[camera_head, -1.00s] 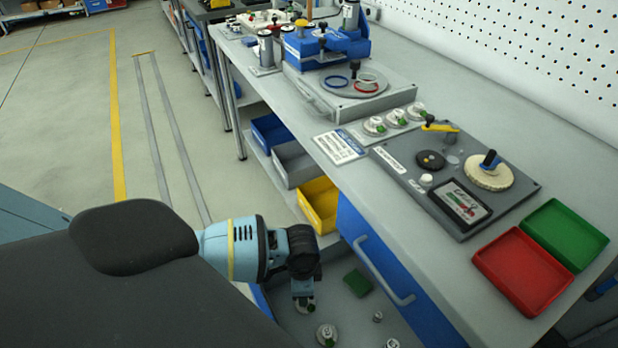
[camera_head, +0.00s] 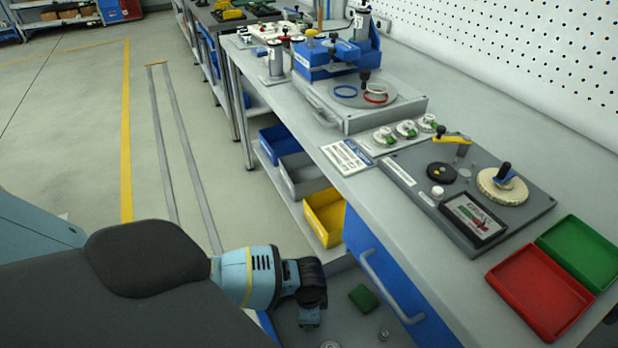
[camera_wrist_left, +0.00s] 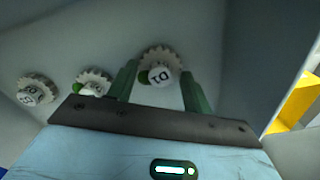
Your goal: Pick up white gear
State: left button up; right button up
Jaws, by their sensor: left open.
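In the left wrist view, a whitish toothed gear (camera_wrist_left: 161,64) with a dark-marked hub and a green spot lies between the fingers of my left gripper (camera_wrist_left: 158,70). The fingers are open on either side of it; I cannot tell whether they touch it. Two similar gears, one in the middle (camera_wrist_left: 92,84) and one at far left (camera_wrist_left: 36,90), lie outside the fingers. In the head view, my left gripper (camera_head: 309,317) points down over a grey surface at the bottom, and the gear under it is hidden. My right gripper is not in view.
A yellow bin (camera_head: 325,217) is behind. More round parts (camera_head: 406,129) sit on the workbench.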

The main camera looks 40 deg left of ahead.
pick_arm(q)
jog(key=shift+c, duration=1.1)
jog(key=c, duration=0.8)
jog(key=shift+r+p, duration=1.2)
jog(key=shift+r, duration=3.9)
jog(key=shift+c, duration=0.2)
